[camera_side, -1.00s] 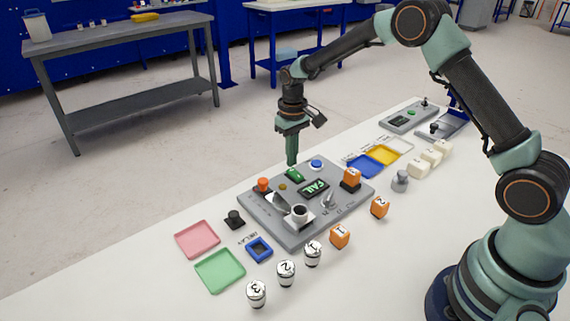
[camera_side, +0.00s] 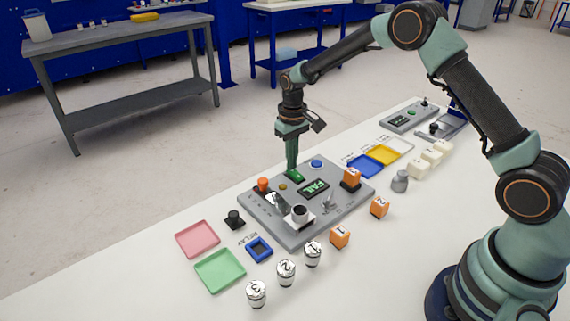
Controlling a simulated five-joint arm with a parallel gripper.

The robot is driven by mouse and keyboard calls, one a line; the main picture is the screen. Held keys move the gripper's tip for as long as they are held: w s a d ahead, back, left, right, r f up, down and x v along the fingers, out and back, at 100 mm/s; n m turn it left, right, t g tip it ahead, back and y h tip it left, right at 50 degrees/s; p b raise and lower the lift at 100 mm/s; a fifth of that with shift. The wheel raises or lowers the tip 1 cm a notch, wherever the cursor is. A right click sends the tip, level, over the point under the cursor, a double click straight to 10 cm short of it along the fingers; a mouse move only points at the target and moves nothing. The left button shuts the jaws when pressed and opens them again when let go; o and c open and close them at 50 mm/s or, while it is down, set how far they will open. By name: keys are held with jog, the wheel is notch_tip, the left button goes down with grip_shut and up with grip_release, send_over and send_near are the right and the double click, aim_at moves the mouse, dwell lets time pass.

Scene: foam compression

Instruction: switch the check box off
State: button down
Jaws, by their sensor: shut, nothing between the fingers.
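The check box is the grey panel (camera_side: 262,222) in the middle of the white table. Its display (camera_side: 314,189) reads "FAIL" in green. A green rocker switch (camera_side: 294,176) sits near its back edge. My gripper (camera_side: 291,169) is shut and empty, pointing down with its tip at the green switch, partly covering it. I cannot tell whether the tip presses it. The panel also carries an orange-red knob (camera_side: 263,184), a blue button (camera_side: 316,164), a small amber lamp (camera_side: 282,187) and a white fixture with a dark round top (camera_side: 300,213).
An orange block (camera_side: 351,177) stands on the panel's right part. Orange blocks (camera_side: 340,236), numbered cylinders (camera_side: 286,272), a green tray (camera_side: 220,270) and a pink tray (camera_side: 197,239) lie in front and left. A grey weight (camera_side: 400,181) stands to the right.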

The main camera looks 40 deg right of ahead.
jog(key=shift+f, duration=0.35)
jog(key=shift+r, duration=3.55)
notch_tip(320, 180, up, 7)
jog(key=t, duration=0.1)
send_over(300, 177)
jog(key=s+r+t, duration=0.2)
jog(key=s+r, duration=0.4)
jog(key=s, duration=0.1)
jog(key=s+r+t, duration=0.1)
jog(key=s+t, duration=0.1)
jog(key=s, duration=1)
jog(key=shift+r+t, duration=0.2)
jog(key=shift+t, duration=0.1)
